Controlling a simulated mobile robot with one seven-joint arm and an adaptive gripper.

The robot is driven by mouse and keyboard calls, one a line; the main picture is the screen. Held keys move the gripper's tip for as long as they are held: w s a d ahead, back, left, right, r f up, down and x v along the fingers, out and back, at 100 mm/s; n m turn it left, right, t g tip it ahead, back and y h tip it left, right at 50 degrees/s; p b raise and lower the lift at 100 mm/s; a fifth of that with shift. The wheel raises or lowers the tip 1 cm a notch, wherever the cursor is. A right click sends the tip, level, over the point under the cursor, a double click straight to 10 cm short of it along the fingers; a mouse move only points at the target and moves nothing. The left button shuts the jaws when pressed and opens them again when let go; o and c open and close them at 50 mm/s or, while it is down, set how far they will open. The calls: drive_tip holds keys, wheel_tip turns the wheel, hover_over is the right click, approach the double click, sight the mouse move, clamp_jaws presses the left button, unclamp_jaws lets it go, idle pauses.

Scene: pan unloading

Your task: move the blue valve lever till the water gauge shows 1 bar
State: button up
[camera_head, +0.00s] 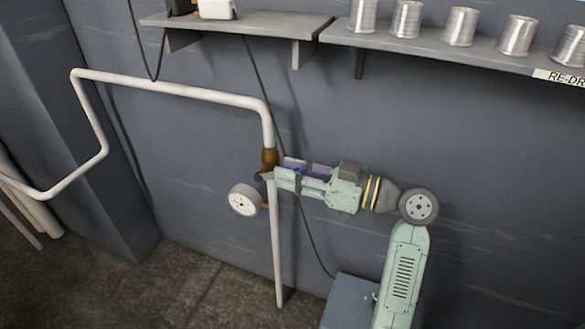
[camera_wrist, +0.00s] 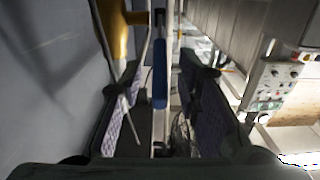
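The brass valve (camera_head: 269,160) sits on the white vertical pipe. The wrist view shows its brass body (camera_wrist: 118,28) at the upper left. The blue valve lever (camera_wrist: 160,75) stands between the fingers of my gripper (camera_wrist: 161,88), with a gap on each side. In the head view my gripper (camera_head: 283,172) reaches the valve from the right, and the lever is mostly hidden by the fingers. My gripper is open around the lever. The round white water gauge (camera_head: 243,200) is just below and left of the valve. Its needle is too small to read.
The white pipe (camera_head: 180,84) runs left from the valve along the grey wall. A shelf (camera_head: 440,44) with several metal cans is above right, and another shelf (camera_head: 250,24) is above. A dark cable hangs behind the valve. The wrist view shows a control panel (camera_wrist: 272,85) at right.

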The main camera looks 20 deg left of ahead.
drive_tip(key=shift+a, duration=0.1)
drive_tip(key=shift+c, duration=0.5)
clamp_jaws()
idle(0.4)
